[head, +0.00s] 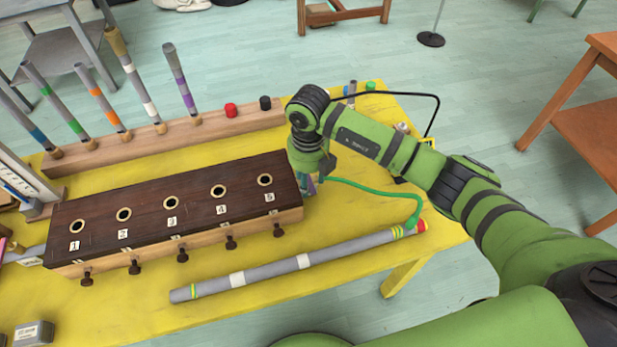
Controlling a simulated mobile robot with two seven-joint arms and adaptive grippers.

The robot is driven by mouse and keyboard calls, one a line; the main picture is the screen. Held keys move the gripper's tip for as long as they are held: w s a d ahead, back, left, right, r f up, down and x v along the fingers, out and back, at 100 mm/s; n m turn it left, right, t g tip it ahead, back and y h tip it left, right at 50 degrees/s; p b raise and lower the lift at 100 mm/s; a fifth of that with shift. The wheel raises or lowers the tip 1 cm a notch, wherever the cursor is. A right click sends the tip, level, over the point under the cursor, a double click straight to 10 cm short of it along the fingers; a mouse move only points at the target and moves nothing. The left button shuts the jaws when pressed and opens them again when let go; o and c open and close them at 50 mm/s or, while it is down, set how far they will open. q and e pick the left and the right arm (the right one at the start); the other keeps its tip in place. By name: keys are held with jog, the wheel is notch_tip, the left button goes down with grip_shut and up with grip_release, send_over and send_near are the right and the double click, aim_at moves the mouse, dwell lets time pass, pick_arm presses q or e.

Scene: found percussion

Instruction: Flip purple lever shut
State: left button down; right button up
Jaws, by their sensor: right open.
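A small purple piece (311,186), which looks like the lever, shows at the right end of the dark wooden box (145,207). Most of it is hidden behind my right gripper, so I cannot tell its position. My right gripper (310,178) is open and points down beside the box's right end, close to the purple piece. I cannot tell whether they touch. My left gripper is not in view.
The box has several numbered holes and front knobs. Colour-banded tubes stand in a wooden rack (110,147) behind it. A long grey tube (270,270) lies in front, with a green hose (380,188) at its right end.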

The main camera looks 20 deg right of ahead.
notch_tip(320, 180, up, 12)
jog(key=shift+f, duration=0.15)
dwell(0.7)
